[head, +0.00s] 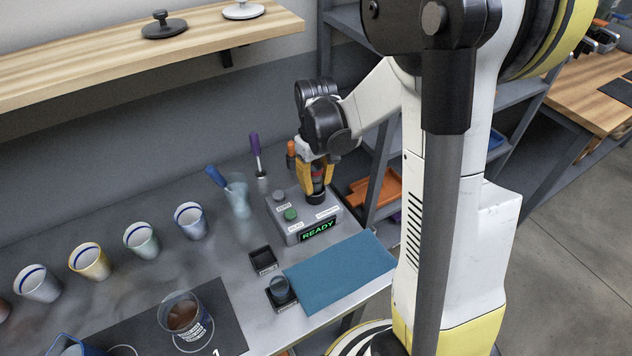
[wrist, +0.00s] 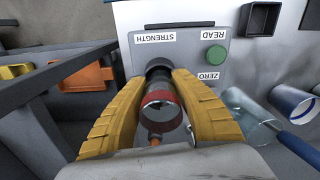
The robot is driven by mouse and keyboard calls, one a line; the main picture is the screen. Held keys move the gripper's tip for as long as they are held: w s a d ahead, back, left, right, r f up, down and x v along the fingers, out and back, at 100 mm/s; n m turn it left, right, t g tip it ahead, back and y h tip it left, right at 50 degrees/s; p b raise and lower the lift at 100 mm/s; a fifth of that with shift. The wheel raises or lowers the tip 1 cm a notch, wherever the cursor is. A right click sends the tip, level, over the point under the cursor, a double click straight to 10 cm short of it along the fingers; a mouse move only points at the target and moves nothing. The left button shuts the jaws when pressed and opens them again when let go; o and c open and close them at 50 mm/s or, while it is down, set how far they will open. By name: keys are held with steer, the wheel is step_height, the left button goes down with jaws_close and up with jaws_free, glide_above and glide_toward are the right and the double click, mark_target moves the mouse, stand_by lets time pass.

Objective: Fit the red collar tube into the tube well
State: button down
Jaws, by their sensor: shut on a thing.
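My gripper (head: 317,180) is over the back right of the grey meter box (head: 298,231), pointing down. Its two yellow fingers are shut on the red collar tube (wrist: 161,104); the red collar faces the camera in the wrist view, and a bit of red shows between the fingers in the head view. The black tube well (head: 316,198) is on the box top, directly below the fingers. In the wrist view the tube lines up with the dark well (wrist: 157,65), and its lower end meets or overlaps the well's mouth. I cannot tell how deep it sits.
The box has a green button (head: 291,214) and a lit READY display (head: 318,231). A glass with a blue-handled tool (head: 236,190) stands to its left, with several cups beyond. A blue cloth (head: 340,272) and small black holder (head: 263,260) lie in front. An orange tray (head: 375,190) is right.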

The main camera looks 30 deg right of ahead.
steer(key=shift+f+b, duration=0.5)
steer(key=shift+f, duration=0.1)
steer(key=c, duration=1)
jaws_free()
steer(key=shift+c, duration=0.2)
step_height(320, 180, up, 12)
steer(key=s+a+r+m+t, duration=0.1)
steer(key=s+a+r+t, duration=0.2)
steer(key=s+a+t, duration=0.4)
steer(key=s+a, duration=0.3)
steer(key=s, duration=0.2)
steer(key=shift+s+r, duration=0.15)
steer(key=shift+s, duration=0.1)
